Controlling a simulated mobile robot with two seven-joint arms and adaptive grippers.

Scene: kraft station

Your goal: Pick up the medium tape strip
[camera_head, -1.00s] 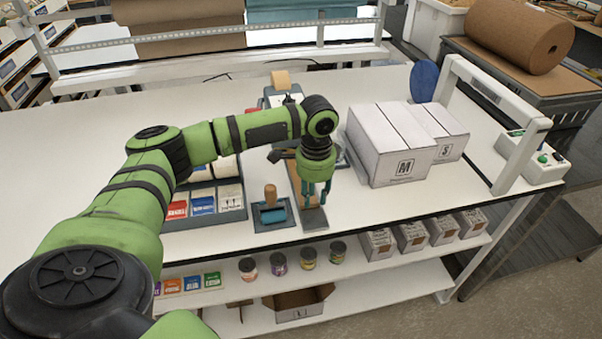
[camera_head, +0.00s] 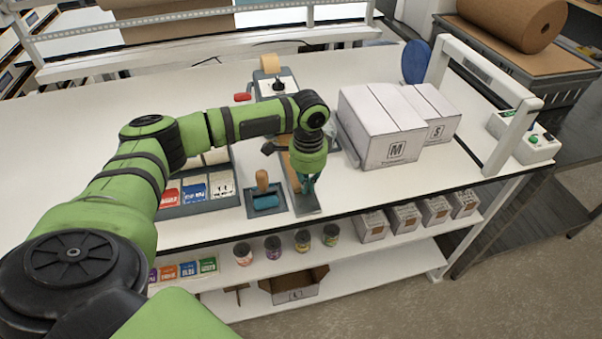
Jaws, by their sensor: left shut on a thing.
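My left gripper (camera_head: 305,190) points down over the front end of a narrow grey tray (camera_head: 308,208) near the table's front edge. Its teal fingers are close together, shut on the medium tape strip, which is mostly hidden by the fingers and wrist. A tan strip-like surface (camera_head: 289,166) shows in the tray just left of the wrist. I cannot tell which strip this is. My right gripper is not in view.
A stamp with a wooden handle (camera_head: 262,182) stands close left of the tray, beside a label organizer (camera_head: 215,203). White boxes, M (camera_head: 385,125) and S (camera_head: 436,108), stand to the right. A tape dispenser (camera_head: 270,84) is behind. The left tabletop is clear.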

